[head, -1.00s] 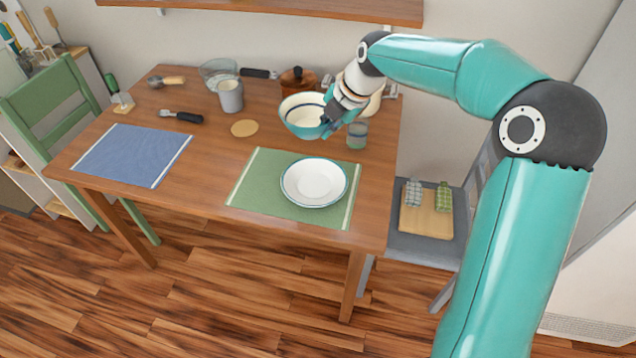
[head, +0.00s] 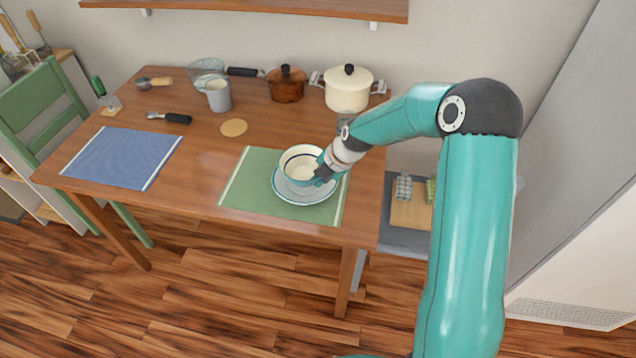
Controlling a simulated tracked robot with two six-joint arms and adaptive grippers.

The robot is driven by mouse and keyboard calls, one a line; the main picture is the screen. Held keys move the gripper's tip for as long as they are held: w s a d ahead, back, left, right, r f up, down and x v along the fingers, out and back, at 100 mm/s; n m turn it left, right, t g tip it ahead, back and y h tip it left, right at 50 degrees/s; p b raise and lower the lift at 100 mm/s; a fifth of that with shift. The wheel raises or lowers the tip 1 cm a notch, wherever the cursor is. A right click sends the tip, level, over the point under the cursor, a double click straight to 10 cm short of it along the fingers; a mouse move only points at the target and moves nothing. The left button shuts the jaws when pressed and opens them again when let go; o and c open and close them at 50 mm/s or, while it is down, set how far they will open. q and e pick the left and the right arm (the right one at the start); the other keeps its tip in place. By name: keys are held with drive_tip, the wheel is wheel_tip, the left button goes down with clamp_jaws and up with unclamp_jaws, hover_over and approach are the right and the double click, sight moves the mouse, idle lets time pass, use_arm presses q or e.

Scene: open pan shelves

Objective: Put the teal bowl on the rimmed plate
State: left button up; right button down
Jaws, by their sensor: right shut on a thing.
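The teal bowl (head: 297,157), cream inside with a dark line below its rim, is over the rimmed plate (head: 285,194). The white plate with a teal edge lies on the green placemat (head: 237,194). My right gripper (head: 322,176) is shut on the bowl's right front rim. The bowl looks roughly upright; I cannot tell whether its base touches the plate. The bowl hides most of the plate's middle. My left gripper does not show.
A cream pot (head: 349,88), a brown pot (head: 286,85) and a grey cup (head: 218,97) stand at the back. A glass (head: 344,120) is partly behind my right arm. A blue placemat (head: 122,157) lies at the left. A chair with a board (head: 408,214) stands at the right.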

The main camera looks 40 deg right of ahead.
wheel_tip(320, 180, down, 2)
drive_tip(key=shift+f, duration=0.1)
drive_tip(key=c, duration=1.6)
unclamp_jaws()
drive_tip(key=b+v, duration=0.1)
drive_tip(key=v, duration=1.1)
